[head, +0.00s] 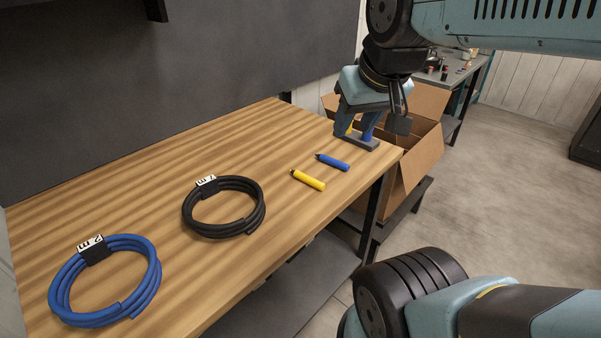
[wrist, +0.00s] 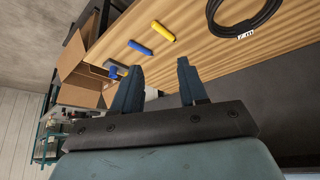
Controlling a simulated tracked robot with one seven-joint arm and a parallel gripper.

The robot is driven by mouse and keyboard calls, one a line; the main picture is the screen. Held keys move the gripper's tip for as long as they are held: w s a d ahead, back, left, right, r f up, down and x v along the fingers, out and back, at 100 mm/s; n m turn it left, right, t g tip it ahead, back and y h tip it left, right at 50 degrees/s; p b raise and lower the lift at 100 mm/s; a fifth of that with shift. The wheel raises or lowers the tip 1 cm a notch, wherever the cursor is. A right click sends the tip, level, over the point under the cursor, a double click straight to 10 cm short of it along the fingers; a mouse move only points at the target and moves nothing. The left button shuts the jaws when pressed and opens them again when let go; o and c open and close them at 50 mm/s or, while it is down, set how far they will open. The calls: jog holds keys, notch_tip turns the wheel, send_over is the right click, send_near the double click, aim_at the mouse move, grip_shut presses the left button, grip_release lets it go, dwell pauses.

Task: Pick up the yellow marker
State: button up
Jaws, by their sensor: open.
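The yellow marker (head: 307,180) lies on the wooden table near its front right edge. It also shows in the wrist view (wrist: 163,31), beyond the fingertips. My gripper (wrist: 159,66) is open, with nothing between its fingers. In the head view it hangs over the table's far right end, behind and to the right of the yellow marker and apart from it. A blue marker (head: 332,162) lies beside the yellow one, nearer to my gripper.
A dark grey holder (head: 370,144) with yellow and blue pieces stands at the table's right corner, partly hidden by my gripper. A black cable coil (head: 188,216) and a blue cable coil (head: 156,272) lie to the left. An open cardboard box (head: 424,157) stands beyond the right edge.

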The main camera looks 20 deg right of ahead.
jog(key=shift+o, duration=1)
jog(key=shift+w, duration=0.2)
jog(key=n+g, duration=0.6)
jog(key=n, duration=0.1)
send_over(313, 179)
notch_tip(313, 179, down, 23)
jog(key=shift+w+d+r, duration=0.1)
jog(key=shift+d, duration=0.05)
jog(key=shift+a+f, duration=0.2)
jog(key=shift+f, duration=2.6)
grip_shut()
